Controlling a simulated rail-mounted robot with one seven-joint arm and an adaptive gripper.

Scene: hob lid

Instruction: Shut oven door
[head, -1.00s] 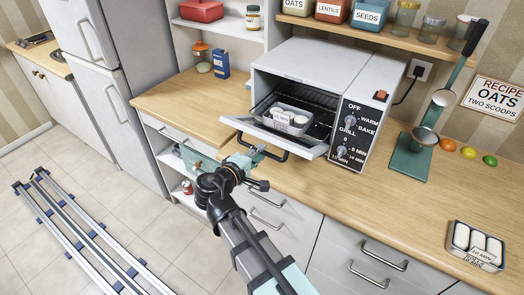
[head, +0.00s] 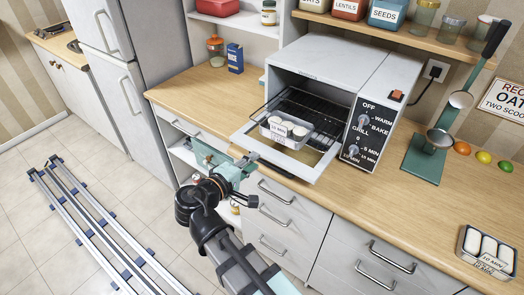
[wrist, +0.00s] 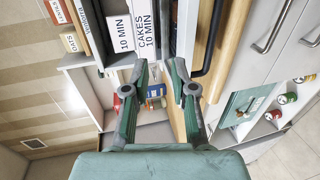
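The small oven (head: 350,65) stands on the wooden counter with its door (head: 310,165) folded down, open. A tray of white cakes labelled 10 MIN (head: 288,130) sits at the oven mouth, over the door's inner side. My gripper (head: 248,160) is at the door's lower front edge in the head view. In the wrist view my gripper (wrist: 161,78) has its two fingers apart with nothing between them. The tray (wrist: 143,28) and the dark door handle (wrist: 207,40) show beyond the fingertips. Whether a finger touches the door I cannot tell.
A teal stand with a ladle (head: 428,155) is right of the oven, with small coloured balls beside it. A second tray of white pieces (head: 487,250) lies at the counter's right. Drawers (head: 290,215) are below. The counter left of the oven is mostly clear.

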